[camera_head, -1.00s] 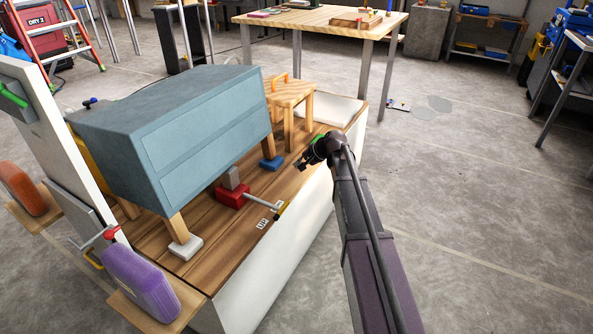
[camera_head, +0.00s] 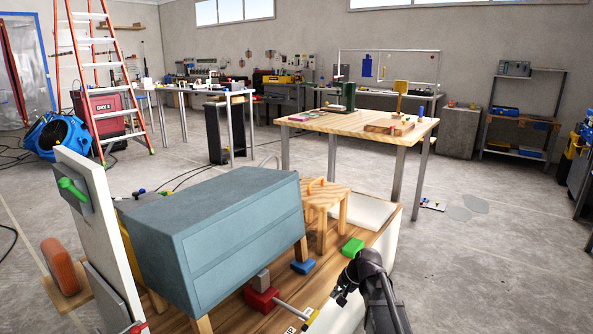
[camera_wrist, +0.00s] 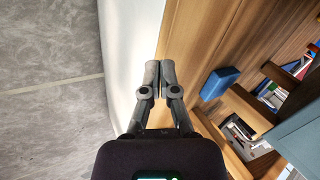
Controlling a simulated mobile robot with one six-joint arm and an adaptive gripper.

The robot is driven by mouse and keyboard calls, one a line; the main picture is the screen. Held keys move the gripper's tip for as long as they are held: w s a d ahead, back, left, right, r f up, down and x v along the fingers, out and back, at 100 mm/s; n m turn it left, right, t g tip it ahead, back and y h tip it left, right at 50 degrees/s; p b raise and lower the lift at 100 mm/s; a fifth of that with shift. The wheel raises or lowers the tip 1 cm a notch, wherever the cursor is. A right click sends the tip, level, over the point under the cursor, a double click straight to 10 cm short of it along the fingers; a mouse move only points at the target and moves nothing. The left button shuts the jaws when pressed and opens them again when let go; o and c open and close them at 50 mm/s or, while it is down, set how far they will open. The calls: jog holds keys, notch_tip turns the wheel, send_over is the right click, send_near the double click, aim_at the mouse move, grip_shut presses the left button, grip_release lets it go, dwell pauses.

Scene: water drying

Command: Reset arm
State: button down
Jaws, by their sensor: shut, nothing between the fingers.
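My gripper (camera_head: 342,292) is at the lower right of the head view, over the front edge of the wooden platform (camera_head: 318,294). In the wrist view its two fingers (camera_wrist: 160,72) are together, with nothing between them. The fingers point along the seam between the platform's white side (camera_wrist: 128,40) and its wooden top (camera_wrist: 190,50). My arm enters from the bottom of the head view, and most of it is out of frame.
On the platform stand a blue-grey cabinet (camera_head: 225,235), a wooden stool (camera_head: 325,205), a green block (camera_head: 353,246), a blue block (camera_head: 303,267) and a red clamp-like piece (camera_head: 262,299). A wooden table (camera_head: 345,122) stands behind. Open floor (camera_head: 480,260) lies to the right.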

jog(key=s+d+r+n+g+h+p, duration=0.2)
jog(key=s+h+p, duration=0.1)
jog(key=s, duration=0.8)
jog(key=s+d+r+n+g+h+p, duration=0.1)
jog(key=s+d+r+n+h+p, duration=0.15)
jog(key=s, duration=0.85)
notch_tip(320, 180, up, 37)
jog(key=w+p, duration=0.1)
jog(key=p, duration=3.6)
jog(key=shift+y, duration=0.35)
jog(key=shift+w, duration=0.1)
